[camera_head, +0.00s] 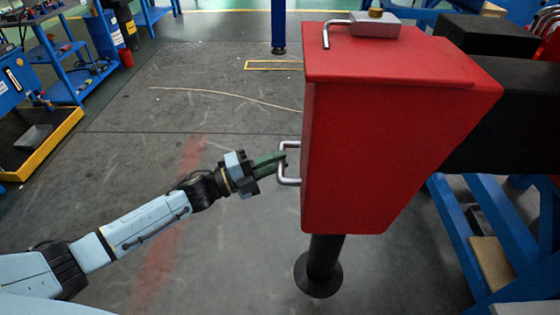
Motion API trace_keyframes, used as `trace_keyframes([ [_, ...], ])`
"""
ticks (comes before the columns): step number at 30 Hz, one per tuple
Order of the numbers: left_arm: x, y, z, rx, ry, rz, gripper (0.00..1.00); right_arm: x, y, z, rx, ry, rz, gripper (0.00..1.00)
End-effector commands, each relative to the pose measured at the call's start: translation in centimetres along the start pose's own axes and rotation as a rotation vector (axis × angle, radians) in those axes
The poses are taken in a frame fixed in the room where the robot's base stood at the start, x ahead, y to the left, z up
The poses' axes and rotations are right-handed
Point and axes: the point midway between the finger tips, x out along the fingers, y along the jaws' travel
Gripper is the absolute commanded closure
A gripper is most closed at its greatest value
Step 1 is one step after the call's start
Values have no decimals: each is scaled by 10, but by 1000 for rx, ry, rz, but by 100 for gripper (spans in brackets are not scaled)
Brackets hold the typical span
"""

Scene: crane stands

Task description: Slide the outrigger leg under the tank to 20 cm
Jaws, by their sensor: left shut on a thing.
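The red tank (390,130) is a large box on the right of the head view, with a metal handle (290,180) on its left side. A dark leg (326,258) with a round foot plate stands below the tank; its upper part is hidden by the tank. My left gripper (276,162) reaches in from the lower left and is shut on the side handle, at its upper part. My right gripper does not show.
A thick black beam (510,120) runs right from behind the tank. A blue stand (480,220) is below it. The floor between is largely clear.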

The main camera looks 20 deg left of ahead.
Motion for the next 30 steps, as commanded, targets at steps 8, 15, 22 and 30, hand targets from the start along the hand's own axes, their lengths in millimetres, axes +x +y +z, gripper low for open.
trace_keyframes([
  [8,0,-9,7,8,-10,-11,71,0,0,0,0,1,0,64],
  [15,0,-6,5,6,-8,-7,62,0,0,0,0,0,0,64],
  [22,-9,-3,4,4,-8,-3,62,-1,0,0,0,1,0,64],
  [30,-64,-3,4,3,-9,0,62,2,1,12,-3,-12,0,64],
])
